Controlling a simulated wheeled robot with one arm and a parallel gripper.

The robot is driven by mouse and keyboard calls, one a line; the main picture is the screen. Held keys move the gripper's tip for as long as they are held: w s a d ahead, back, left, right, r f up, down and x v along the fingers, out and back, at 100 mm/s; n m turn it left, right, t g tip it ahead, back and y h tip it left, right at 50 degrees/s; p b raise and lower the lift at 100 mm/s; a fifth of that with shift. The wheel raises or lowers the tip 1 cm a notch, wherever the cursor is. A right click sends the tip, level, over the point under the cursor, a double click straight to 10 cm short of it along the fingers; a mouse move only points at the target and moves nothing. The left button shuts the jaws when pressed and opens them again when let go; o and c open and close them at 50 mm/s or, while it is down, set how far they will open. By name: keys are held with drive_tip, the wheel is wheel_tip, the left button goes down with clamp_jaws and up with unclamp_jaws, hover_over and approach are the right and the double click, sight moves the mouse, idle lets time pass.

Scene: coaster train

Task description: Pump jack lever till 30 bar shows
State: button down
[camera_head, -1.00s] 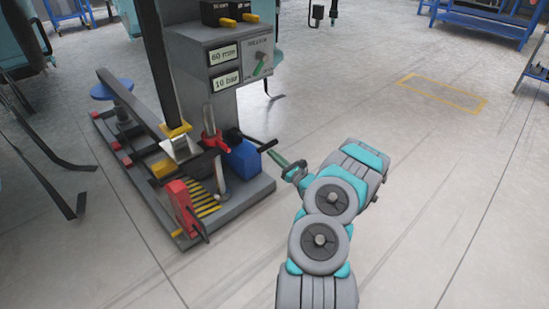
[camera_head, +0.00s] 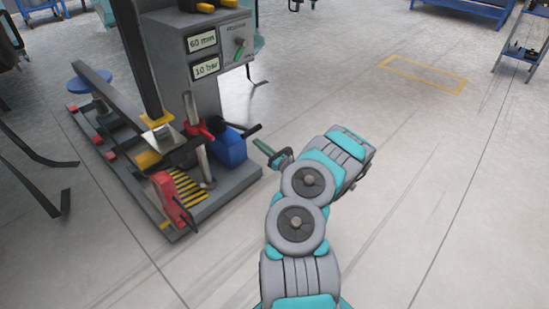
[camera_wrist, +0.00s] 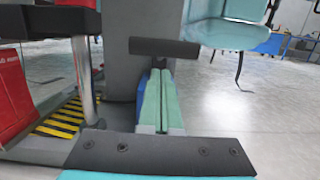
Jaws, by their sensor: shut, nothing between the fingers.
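The blue jack (camera_head: 231,150) sits on the grey base of the press. Its lever (camera_head: 243,132) sticks out to the right and ends in a dark grip, which shows as a horizontal bar (camera_wrist: 165,47) in the wrist view. The pressure display (camera_head: 206,67) reads 10 bar. My gripper (camera_head: 256,143) is just below and right of the lever's end. In the wrist view its green fingers (camera_wrist: 161,75) lie together, shut and empty, with their tips just below the bar. I cannot tell whether they touch it.
Another display (camera_head: 202,41) above reads 60 mm. A red part (camera_head: 174,198) and yellow-black stripes (camera_head: 190,189) are on the base's near end. The floor to the right is open; a blue cart (camera_head: 522,45) stands far right.

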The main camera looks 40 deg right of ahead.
drive_tip(key=s+d+f+p, duration=0.1)
drive_tip(key=s+f, duration=0.2)
drive_tip(key=s, duration=0.8)
drive_tip(key=shift+s, duration=0.25)
drive_tip(key=shift+d+f, duration=0.1)
idle(1.6)
